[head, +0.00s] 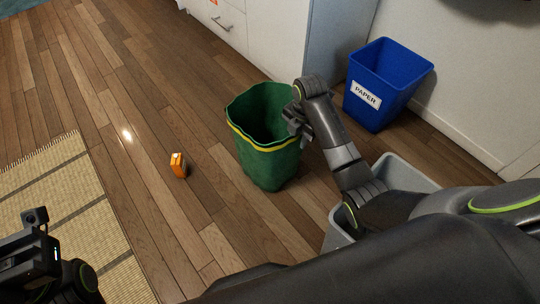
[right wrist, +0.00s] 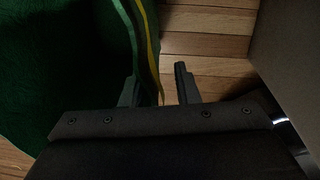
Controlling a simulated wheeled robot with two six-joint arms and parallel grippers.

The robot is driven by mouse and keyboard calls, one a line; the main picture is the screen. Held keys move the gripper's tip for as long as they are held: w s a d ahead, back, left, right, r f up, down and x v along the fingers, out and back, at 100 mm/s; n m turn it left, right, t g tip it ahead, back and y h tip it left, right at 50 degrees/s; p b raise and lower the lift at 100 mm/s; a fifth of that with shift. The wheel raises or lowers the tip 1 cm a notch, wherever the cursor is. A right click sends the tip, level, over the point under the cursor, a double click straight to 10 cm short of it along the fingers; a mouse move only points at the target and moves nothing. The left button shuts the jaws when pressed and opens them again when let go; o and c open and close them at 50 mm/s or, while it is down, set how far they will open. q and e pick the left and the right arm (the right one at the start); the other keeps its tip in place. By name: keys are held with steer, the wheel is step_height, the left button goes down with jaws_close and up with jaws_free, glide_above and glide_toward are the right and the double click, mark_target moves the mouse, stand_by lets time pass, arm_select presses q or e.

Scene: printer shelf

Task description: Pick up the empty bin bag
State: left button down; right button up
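The green bin bag (head: 265,160) with a yellow band near its top stands upright and open-mouthed on the wooden floor. Its inside looks empty as far as I see. My right gripper (head: 293,121) is at the bag's right rim. In the right wrist view, the bag (right wrist: 60,70) fills the left side. There my right gripper (right wrist: 158,88) has its fingers apart, with the bag's rim and yellow band between them, close to the left finger. Floor shows in the rest of the gap. My left gripper (head: 35,250) is at the lower left, away from the bag; its fingers are unclear.
A grey bin (head: 402,172) stands right of the bag, partly behind my right arm. A blue bin labelled PAPER (head: 385,85) stands by the wall. A small orange box (head: 179,165) lies on the floor left of the bag. A woven mat (head: 70,215) is at left. White drawers (head: 235,25) stand behind.

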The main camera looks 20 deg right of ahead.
steer(key=shift+c, duration=0.2)
jaws_close()
steer(key=shift+r, duration=0.1)
